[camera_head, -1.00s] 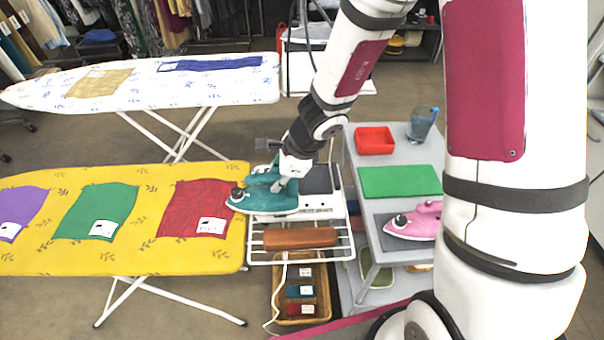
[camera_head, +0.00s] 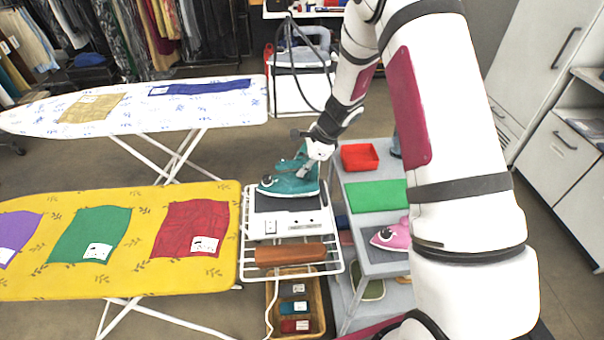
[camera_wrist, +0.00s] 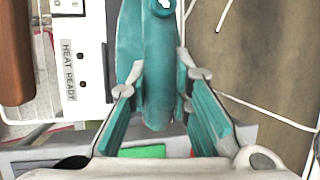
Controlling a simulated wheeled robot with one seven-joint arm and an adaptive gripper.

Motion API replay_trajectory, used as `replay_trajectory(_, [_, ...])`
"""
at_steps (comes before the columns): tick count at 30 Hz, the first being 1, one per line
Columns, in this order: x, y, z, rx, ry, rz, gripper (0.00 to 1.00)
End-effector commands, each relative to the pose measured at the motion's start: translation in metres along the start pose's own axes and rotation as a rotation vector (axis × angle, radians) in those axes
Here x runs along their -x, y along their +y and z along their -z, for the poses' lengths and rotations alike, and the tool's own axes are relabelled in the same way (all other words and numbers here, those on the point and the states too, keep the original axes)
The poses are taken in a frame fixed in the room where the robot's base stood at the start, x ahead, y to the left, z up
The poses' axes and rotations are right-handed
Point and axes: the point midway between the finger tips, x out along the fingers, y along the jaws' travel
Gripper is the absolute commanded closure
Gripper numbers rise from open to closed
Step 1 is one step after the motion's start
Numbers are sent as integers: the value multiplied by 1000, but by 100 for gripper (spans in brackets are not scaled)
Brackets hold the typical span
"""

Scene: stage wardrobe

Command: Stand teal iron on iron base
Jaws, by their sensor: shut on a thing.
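The teal iron (camera_head: 284,186) is in my gripper (camera_head: 312,168), directly over the back of the iron base in the head view, its nose pointing left. The iron base (camera_head: 290,226) is a white box with a dark plate on top, on a white wire rack at the end of the yellow ironing board. I cannot tell whether the iron touches the plate. In the wrist view the fingers are closed on both sides of the teal handle (camera_wrist: 158,70), and the base (camera_wrist: 82,60) with its "HEAT READY" label lies to the left.
A pink iron (camera_head: 390,236), green mat (camera_head: 376,196) and red tray (camera_head: 359,157) are on the grey trolley at right. A brown block (camera_head: 290,254) lies on the rack (camera_head: 338,266), with a basket (camera_head: 318,308) beneath. The yellow board (camera_head: 140,252) is at left.

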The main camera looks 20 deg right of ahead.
Motion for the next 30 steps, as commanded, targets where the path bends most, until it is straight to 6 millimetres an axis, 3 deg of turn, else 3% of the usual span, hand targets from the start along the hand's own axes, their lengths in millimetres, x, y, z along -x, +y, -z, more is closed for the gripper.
replay_trajectory(6, [-23, 9, 8, -1, -3, -6, 100])
replay_trajectory(19, [-30, 9, 9, -1, -4, -5, 100])
replay_trajectory(20, [-30, 10, 10, -1, -3, -7, 74])
replay_trajectory(22, [-30, 10, 10, -1, -3, -7, 61])
replay_trajectory(30, [-29, 10, 10, 0, -3, -6, 61])
